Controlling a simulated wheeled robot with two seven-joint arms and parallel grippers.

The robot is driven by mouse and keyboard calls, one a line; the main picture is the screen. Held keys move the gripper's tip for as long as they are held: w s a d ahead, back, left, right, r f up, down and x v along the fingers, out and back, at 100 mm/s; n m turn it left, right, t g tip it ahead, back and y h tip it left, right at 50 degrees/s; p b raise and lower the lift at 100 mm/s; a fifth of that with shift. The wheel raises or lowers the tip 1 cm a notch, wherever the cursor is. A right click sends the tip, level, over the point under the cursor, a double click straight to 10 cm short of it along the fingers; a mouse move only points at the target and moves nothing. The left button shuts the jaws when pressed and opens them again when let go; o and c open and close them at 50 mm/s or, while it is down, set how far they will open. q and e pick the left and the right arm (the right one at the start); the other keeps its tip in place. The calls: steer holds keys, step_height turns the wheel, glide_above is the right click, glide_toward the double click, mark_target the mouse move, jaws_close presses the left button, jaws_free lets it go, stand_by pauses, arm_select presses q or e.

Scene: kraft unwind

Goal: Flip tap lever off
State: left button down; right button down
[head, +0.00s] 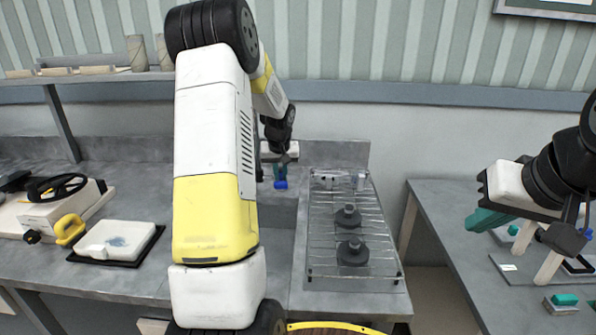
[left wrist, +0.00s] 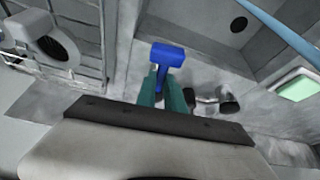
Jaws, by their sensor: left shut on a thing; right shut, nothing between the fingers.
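The blue tap lever (head: 281,184) shows at the back of the counter, by the sink, in the head view. In the left wrist view the blue lever (left wrist: 168,55) is a T-shaped piece with its stem between the teal fingers. My left gripper (head: 280,170) is shut on it; the fingers also show in the left wrist view (left wrist: 168,88). The rest of the tap is mostly hidden by my left arm and gripper. My right gripper (head: 488,219) is shut and empty, over the right-hand table and away from the tap.
A wire rack (head: 325,233) with dark round pieces (head: 352,252) stands right of the sink. A white block on a black tray (head: 116,240) lies on the left counter. The right-hand table (head: 434,202) holds several fixtures. A shelf (head: 95,76) hangs over the left counter.

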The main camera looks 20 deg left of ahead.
stand_by(0.9)
arm_select(q)
steer(key=shift+s+a+m+h, duration=0.1)
steer(key=shift+a+m+h, duration=0.25)
steer(key=shift+m, duration=0.5)
steer(key=shift+s+a+m+h, duration=0.1)
steer(key=shift+a+m+h, duration=0.25)
steer(key=shift+m, duration=0.5)
steer(key=c, duration=1.4)
jaws_free()
steer(key=shift+c, duration=0.2)
steer(key=v, duration=0.7)
steer(key=shift+s+r, duration=0.2)
steer(key=shift+r, duration=0.15)
